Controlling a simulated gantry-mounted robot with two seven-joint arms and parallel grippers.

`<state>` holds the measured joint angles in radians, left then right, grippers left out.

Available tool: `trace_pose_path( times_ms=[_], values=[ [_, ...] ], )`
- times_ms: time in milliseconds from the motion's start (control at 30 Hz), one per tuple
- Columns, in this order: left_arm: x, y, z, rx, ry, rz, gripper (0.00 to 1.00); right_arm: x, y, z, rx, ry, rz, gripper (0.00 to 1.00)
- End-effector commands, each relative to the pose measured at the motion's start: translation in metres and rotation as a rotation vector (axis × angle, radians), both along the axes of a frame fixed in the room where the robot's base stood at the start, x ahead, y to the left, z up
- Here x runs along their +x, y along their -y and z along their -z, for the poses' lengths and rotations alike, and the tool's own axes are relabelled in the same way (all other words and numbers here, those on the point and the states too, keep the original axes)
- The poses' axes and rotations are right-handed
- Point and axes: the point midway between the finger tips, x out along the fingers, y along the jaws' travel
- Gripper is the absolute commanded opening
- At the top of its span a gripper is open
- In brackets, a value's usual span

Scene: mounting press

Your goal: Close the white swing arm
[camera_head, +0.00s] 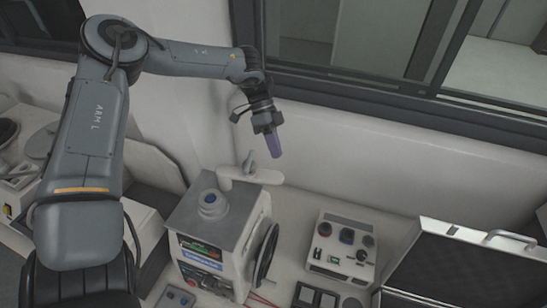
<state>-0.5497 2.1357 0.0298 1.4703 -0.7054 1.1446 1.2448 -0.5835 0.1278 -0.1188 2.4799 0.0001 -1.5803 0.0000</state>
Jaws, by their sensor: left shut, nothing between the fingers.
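The mounting press (222,228) stands on the bench at the lower middle, a grey box with a blue round cap (209,199) on top and a dark handwheel on its right side. The white swing arm (251,175) is at the back of its top, pointing to the right, with a small upright knob on it. It is swung clear of the blue cap. My left gripper (275,152) is shut and empty, pointing down, above and slightly right of the swing arm and apart from it. My right gripper is not in view.
A control box (341,250) with dark knobs stands right of the press. An open dark case (455,268) is at the lower right. A window and wall bound the back. Small dark boxes (315,297) lie in front.

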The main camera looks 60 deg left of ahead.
Motion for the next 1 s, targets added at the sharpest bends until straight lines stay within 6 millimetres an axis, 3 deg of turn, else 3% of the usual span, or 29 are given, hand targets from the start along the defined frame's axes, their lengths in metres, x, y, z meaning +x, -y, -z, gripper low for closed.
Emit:
trace_pose_path(
  times_ms=[200,400,1000],
  values=[
    [-0.014,0.023,0.002,-0.004,0.003,0.002,0.0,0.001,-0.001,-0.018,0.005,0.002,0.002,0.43],
    [-0.023,0.033,0.005,-0.001,0.001,-0.001,0.0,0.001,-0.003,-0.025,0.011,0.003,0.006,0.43],
    [-0.028,0.036,0.005,-0.001,0.0,0.006,0.0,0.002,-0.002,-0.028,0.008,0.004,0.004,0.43]
  ],
)
